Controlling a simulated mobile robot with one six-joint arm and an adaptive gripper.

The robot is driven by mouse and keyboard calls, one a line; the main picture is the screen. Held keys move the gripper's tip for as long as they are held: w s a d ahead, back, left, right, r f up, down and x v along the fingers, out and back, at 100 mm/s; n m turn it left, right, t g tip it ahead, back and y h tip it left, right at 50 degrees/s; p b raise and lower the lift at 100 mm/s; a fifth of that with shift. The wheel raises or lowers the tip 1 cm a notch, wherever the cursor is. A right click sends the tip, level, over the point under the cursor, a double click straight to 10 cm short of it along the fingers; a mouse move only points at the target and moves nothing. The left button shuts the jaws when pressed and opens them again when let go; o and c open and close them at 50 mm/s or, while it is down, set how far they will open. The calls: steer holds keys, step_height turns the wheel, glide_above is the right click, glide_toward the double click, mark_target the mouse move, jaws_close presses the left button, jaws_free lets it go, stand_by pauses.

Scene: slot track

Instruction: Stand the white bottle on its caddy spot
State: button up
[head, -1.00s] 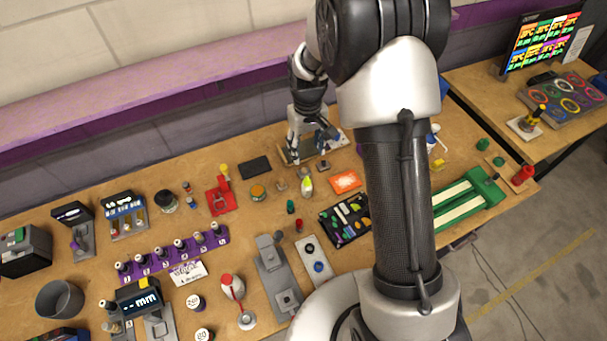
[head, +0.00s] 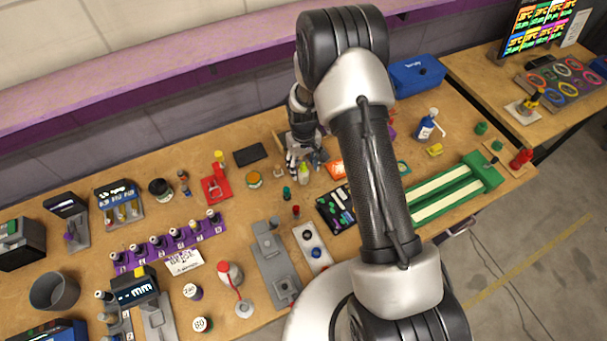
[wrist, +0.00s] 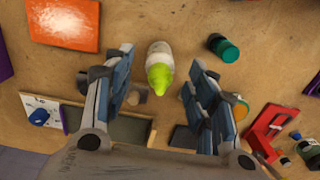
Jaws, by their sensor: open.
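The fingers are not touching the bottle. A dark, framed flat base (wrist: 118,129) lies below the left finger, partly hidden by it; I cannot tell whether it is the caddy.
An orange card (wrist: 62,24) and a dark green cylinder (wrist: 224,47) lie near the bottle. A red stand (head: 215,186) is to the left, and a black tray of coloured pieces (head: 335,206) to the right. A white-and-blue bottle (head: 428,125) stands farther right.

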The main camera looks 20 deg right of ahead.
steer(key=shift+f, duration=0.65)
steer(key=shift+c, duration=0.4)
jaws_close()
steer(key=shift+r, duration=0.1)
